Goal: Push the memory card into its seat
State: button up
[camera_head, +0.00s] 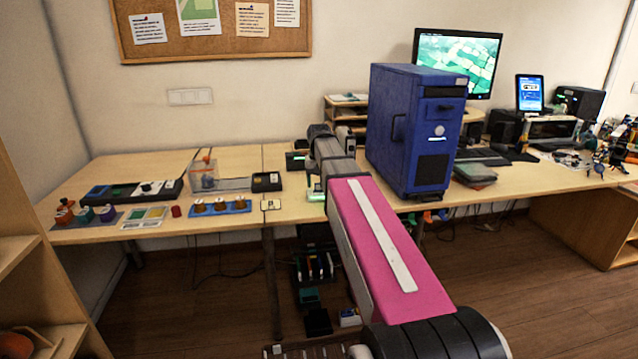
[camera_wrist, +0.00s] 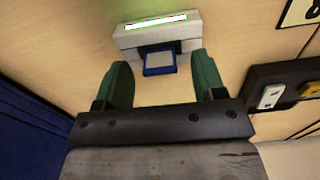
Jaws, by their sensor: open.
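A pale grey card reader (camera_wrist: 128,38) with a lit green-white strip lies on the wooden desk at the top of the wrist view. The blue memory card (camera_wrist: 159,70) with a grey label sticks out of the reader's near side; how deep it sits cannot be told. My gripper (camera_wrist: 160,76) is open, with its green fingers apart on either side of the card. No contact with the card shows. In the head view the reader (camera_head: 316,196) peeks out beside my arm, which hides the card and the fingertips.
A black box with switches (camera_wrist: 262,78) lies to the right in the wrist view. A blue computer tower (camera_head: 408,125) stands close to the right of my arm in the head view. A blue tray with knobs (camera_head: 220,208) lies to the left, near the desk's front edge.

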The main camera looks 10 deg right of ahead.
notch_tip(320, 180, up, 10)
jog(key=shift+r, duration=0.2)
dwell(0.6)
